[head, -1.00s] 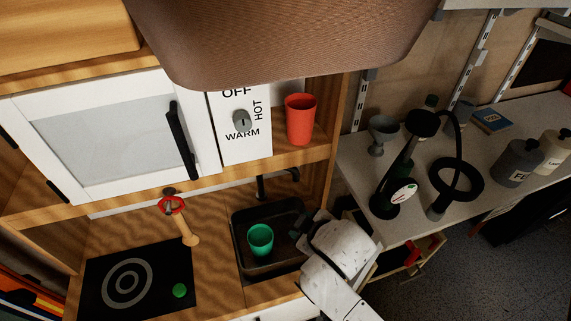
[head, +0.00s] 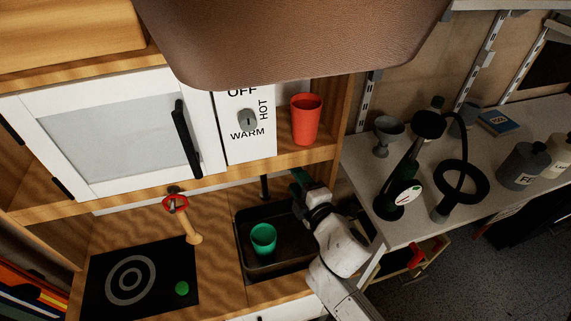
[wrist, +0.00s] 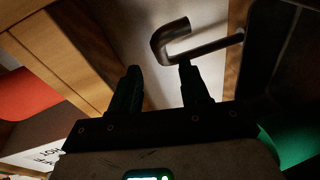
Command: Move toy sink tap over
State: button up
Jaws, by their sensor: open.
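The toy sink tap (head: 264,188) stands behind the dark sink basin (head: 246,267) in the head view, with its spout mostly hidden by my gripper. In the wrist view the tap (wrist: 205,47) is a grey bent tube with a hooked end. My gripper (head: 298,178) is over the back right of the basin in the head view. In the wrist view my gripper (wrist: 158,67) is open, its two dark fingers pointing toward the tap. The right fingertip overlaps the tube near the hook; I cannot tell whether they touch. Nothing is held.
A green cup (head: 263,239) stands in the basin. A red cup (head: 306,118) is on the shelf above. A stove plate (head: 140,278) and a wooden-handled red utensil (head: 186,218) are left of the sink. The grey bench (head: 440,235) with several items lies right. A brown shape (head: 290,40) covers the top.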

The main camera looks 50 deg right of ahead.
aim_at(285, 168)
jog(key=x, duration=0.7)
jog(key=shift+w+d+f+p, duration=0.1)
jog(key=shift+w+d+p, duration=0.05)
jog(key=shift+w+p, duration=0.15)
grip_shut()
